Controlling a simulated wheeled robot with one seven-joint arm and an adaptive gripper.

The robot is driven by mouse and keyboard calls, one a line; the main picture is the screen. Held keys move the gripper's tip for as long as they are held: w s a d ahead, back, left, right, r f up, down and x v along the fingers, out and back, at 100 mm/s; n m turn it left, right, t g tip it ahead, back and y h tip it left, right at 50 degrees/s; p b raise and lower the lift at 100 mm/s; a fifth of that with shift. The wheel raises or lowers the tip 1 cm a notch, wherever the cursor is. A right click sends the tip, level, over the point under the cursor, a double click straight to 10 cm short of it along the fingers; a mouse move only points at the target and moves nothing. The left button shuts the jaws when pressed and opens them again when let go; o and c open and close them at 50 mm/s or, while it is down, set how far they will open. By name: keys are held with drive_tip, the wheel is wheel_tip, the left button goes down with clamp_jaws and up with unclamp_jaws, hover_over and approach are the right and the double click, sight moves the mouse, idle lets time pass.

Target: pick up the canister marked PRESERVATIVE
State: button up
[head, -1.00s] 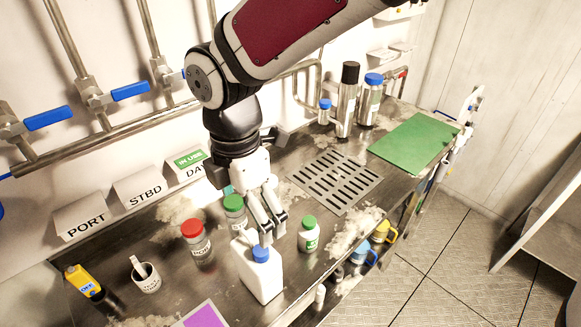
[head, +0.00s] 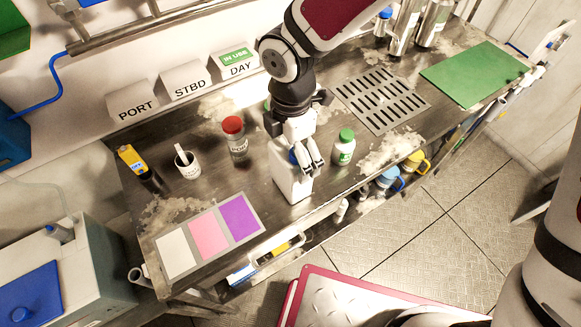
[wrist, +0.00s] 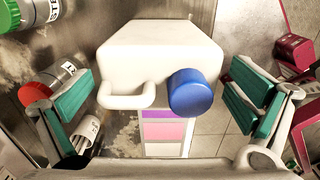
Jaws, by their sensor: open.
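A white canister (head: 290,183) with a blue cap stands upright on the dark metal bench. In the wrist view its white body (wrist: 160,45), loop handle (wrist: 127,97) and blue cap (wrist: 191,92) fill the middle. I see no writing on its visible sides, so I cannot confirm the PRESERVATIVE mark. My gripper (head: 312,168) points down at the canister's top and partly hides the cap. In the wrist view its fingers are spread wide, one on each side of the canister, with gaps between.
A red-capped jar (head: 236,140) stands left of the canister and a green-capped bottle (head: 344,148) right. Another green-capped bottle is mostly hidden behind my arm. A drain grate (head: 380,100) is behind right.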

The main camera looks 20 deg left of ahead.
drive_tip(key=shift+f, duration=0.95)
drive_tip(key=c, duration=1.9)
drive_tip(key=shift+r, duration=0.1)
